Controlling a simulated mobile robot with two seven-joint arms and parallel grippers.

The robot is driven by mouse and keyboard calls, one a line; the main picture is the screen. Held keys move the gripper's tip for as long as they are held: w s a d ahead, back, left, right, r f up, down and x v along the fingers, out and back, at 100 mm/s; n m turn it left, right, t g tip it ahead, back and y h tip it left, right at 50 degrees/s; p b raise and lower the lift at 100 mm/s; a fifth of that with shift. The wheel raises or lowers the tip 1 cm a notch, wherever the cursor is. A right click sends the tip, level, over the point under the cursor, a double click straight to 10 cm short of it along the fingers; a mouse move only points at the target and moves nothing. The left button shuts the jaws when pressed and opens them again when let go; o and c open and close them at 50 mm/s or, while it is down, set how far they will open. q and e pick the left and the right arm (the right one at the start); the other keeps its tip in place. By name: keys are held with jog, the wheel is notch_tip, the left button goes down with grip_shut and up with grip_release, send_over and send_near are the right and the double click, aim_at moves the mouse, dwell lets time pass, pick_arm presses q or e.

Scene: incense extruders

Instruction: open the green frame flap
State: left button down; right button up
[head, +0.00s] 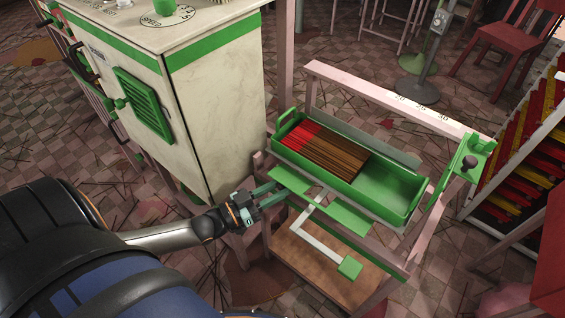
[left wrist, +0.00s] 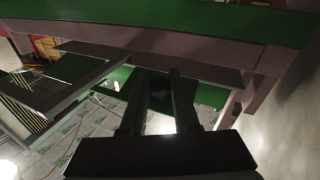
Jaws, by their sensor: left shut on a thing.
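The pink frame (head: 400,104) holds a green tray (head: 395,190) with red-tipped brown incense sticks (head: 325,150). Along its front are flat green flap pieces, one at the left (head: 290,178) and one further right (head: 346,217). A pale bar between them runs down to a green pad (head: 350,267). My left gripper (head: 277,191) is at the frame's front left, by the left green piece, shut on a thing. In the left wrist view, its fingers (left wrist: 160,80) reach under the frame's edge towards a green panel (left wrist: 205,95). Exactly what they grip is too dark to tell.
A cream and green cabinet (head: 215,100) stands close on the left of the frame. A brown lower shelf (head: 320,270) lies under the frame. A rack of red and yellow bundles (head: 520,150) stands at the right. Thin sticks litter the tiled floor.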

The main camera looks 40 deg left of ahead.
pick_arm(q)
jog(key=c, duration=0.7)
grip_release()
jog(key=p+v, duration=0.1)
jog(key=v, duration=1.1)
jog(key=shift+s+a, duration=0.2)
jog(key=shift+s, duration=0.05)
